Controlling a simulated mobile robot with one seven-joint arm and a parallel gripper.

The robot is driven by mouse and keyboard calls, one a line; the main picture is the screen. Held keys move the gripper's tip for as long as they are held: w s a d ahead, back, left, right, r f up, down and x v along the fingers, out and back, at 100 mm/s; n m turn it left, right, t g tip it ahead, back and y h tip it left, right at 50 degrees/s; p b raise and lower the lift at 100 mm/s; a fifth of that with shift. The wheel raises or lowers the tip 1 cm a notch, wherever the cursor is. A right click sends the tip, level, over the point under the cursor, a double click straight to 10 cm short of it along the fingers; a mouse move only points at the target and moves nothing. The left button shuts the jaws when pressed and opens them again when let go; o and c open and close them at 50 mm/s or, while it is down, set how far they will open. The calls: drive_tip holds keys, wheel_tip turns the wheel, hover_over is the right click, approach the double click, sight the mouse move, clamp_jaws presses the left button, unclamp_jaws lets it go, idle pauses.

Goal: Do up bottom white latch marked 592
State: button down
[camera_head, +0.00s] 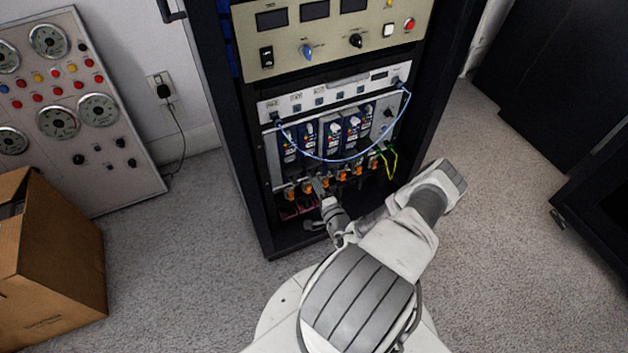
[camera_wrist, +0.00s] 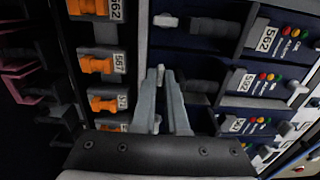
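The module marked 592 (camera_wrist: 247,82) is a dark blue unit with a red, a yellow and a green light; it lies sideways in the wrist view. A white latch (camera_wrist: 297,88) shows at its right end, the module's top. At its other end, my gripper (camera_wrist: 162,72) has its two grey fingers close together. A small white piece shows between the fingertips, likely the bottom latch. The fingers hide most of it, so I cannot tell whether they touch it. In the head view my gripper (camera_head: 320,187) is at the lower edge of the module row.
A white latch (camera_wrist: 165,20) shows at the bottom of 562. Orange connectors (camera_wrist: 97,65) line the strip below. A blue cable (camera_head: 345,158) loops across the modules.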

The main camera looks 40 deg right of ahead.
drive_tip(key=shift+m, duration=0.4)
drive_tip(key=shift+m+p, duration=1.05)
drive_tip(key=shift+m, duration=7.55)
drive_tip(key=c, duration=1.2)
unclamp_jaws()
drive_tip(key=shift+s, duration=0.1)
